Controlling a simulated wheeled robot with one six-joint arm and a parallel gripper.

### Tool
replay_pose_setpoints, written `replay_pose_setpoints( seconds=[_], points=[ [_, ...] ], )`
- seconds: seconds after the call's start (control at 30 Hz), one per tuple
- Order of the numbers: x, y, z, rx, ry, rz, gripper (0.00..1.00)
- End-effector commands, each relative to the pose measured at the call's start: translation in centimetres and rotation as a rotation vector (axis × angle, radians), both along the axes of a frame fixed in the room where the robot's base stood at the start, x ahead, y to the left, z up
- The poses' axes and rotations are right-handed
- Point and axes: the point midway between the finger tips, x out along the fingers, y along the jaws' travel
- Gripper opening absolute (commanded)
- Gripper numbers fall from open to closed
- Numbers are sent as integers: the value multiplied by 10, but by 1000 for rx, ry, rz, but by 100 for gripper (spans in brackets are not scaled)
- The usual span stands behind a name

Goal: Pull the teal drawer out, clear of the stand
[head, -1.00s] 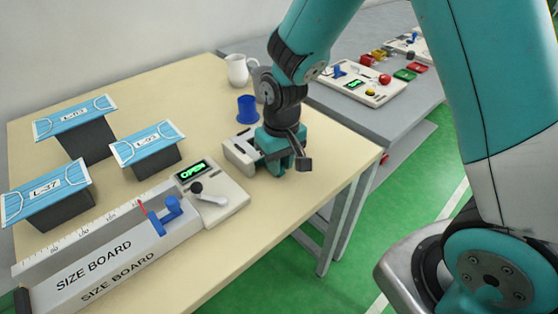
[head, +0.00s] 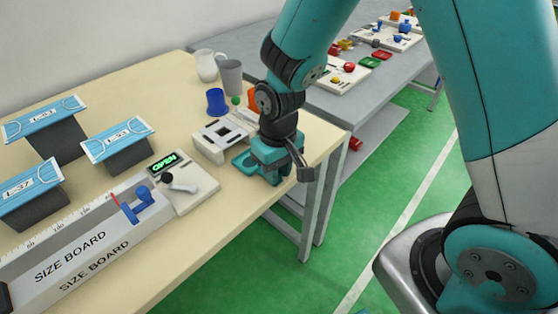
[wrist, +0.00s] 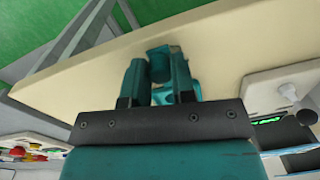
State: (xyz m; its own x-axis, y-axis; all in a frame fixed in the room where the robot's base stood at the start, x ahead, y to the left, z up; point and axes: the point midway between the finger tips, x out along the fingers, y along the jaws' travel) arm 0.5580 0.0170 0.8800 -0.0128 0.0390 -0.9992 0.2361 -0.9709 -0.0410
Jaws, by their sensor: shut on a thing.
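The teal drawer (head: 243,161) shows low in front of the white stand (head: 209,150), just above or on the tabletop. It looks drawn out from the stand; I cannot tell whether its rear end is fully clear. My gripper (head: 280,176) is shut on the drawer's near end, to the right of the stand and close to the table's edge. In the wrist view my gripper (wrist: 158,78) has a teal part of the drawer (wrist: 159,62) between its two fingers. My gripper hides part of the drawer in the head view.
A blue cup (head: 216,102), a grey cup (head: 230,77) and a white jug (head: 206,65) stand behind the stand. The size board (head: 85,245) and its OPEN display box (head: 184,188) lie to the left. Masks on dark blocks stand beyond.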

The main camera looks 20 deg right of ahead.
Motion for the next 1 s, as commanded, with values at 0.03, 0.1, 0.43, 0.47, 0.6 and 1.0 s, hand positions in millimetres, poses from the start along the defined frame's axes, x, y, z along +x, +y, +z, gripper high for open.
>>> replay_pose_setpoints(
  seconds=[0.03,0.1,0.43,0.47,0.6,1.0],
  points=[
    [2,-1,0,-5,-7,-4,0],
    [3,-1,0,-5,-8,-3,0],
    [2,0,0,-2,-5,-2,50],
    [2,0,0,-2,-5,-2,50],
    [2,-1,1,-1,-5,-2,50],
    [4,-3,74,1,-13,-4,50]
  ],
)
